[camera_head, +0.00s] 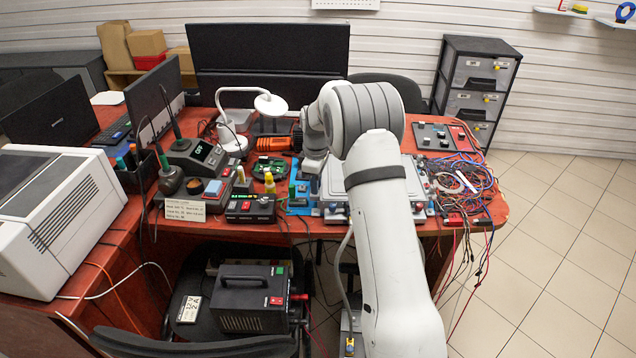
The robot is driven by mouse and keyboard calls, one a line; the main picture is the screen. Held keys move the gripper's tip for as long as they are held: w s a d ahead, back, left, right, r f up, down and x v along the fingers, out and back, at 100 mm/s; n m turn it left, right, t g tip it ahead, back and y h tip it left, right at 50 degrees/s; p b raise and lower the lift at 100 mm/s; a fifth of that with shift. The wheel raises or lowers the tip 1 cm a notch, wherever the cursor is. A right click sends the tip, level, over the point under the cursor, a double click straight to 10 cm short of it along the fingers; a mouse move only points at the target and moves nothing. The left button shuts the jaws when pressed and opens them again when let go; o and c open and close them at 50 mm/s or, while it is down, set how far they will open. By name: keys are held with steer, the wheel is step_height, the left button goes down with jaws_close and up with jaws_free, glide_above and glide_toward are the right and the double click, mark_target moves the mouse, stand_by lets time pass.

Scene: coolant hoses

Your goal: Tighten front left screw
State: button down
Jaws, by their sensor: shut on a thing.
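My gripper (306,180) points down over the middle of the bench, at the left edge of a pale flat metal plate (352,172) with blue parts around it. It is small and partly covered by my wrist. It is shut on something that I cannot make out. Blue blocks (298,203) stand at the plate's front left, close below my gripper. The front left screw cannot be made out. An orange and black tool-like thing (274,143) lies level, just left of my wrist.
Tangled cables (462,185) cover the right end of the red bench (499,210). The floor at right is clear.

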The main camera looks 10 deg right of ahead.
steer(key=m, duration=0.4)
steer(key=shift+a+m, duration=0.15)
steer(key=shift+m, duration=0.15)
steer(key=m, duration=0.4)
steer(key=shift+r+m, duration=0.1)
steer(key=shift+m, duration=0.2)
steer(key=m, duration=0.4)
steer(key=shift+a, duration=0.1)
steer(key=shift+w+m, duration=0.1)
steer(key=shift+m, duration=2.1)
steer(key=shift+r, duration=0.1)
steer(key=c, duration=1.3)
jaws_free()
steer(key=shift+r, duration=3.75)
